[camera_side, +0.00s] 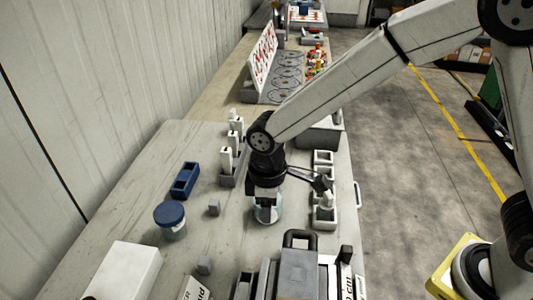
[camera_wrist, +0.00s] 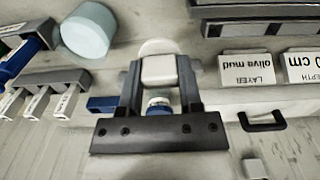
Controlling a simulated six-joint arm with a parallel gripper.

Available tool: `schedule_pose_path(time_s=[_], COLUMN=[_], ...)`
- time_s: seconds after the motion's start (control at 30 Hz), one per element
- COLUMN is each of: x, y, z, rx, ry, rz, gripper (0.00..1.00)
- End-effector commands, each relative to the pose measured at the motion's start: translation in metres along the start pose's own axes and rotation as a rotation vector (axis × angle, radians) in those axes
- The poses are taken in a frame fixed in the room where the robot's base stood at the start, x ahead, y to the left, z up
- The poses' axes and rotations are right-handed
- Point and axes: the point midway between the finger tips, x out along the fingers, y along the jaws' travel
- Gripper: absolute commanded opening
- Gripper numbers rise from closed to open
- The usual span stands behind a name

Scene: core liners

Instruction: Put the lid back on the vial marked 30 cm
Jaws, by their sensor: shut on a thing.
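My gripper (camera_side: 264,200) points down over the middle of the table. In the wrist view its fingers (camera_wrist: 159,76) are closed on a pale, block-like piece (camera_wrist: 158,70); I cannot tell whether this is a lid. A clear jar (camera_side: 268,214) stands directly under the gripper in the side view, partly hidden by it; I cannot tell whether they touch. Another jar with a dark blue lid (camera_side: 169,214) stands to the left. Slim white vials (camera_side: 227,159) stand in a grey rack behind the gripper. No 30 cm mark is legible on any vial.
A blue tray (camera_side: 185,181) and small grey blocks (camera_side: 214,208) lie left of the gripper. White-rimmed holders (camera_side: 323,158) line the right edge.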

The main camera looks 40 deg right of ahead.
Motion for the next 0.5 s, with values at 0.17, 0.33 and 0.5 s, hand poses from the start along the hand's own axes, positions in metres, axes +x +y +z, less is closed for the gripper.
schedule_pose_path(time_s=[0.17,0.33,0.5], x=[-0.001,-0.003,-0.004], y=[0.040,0.082,0.120], z=[0.018,0.042,0.072], rx=[-0.050,-0.119,-0.190], ry=[0.000,0.000,0.001], rz=[0.000,0.000,0.000], gripper=[0.00,0.00,0.00])
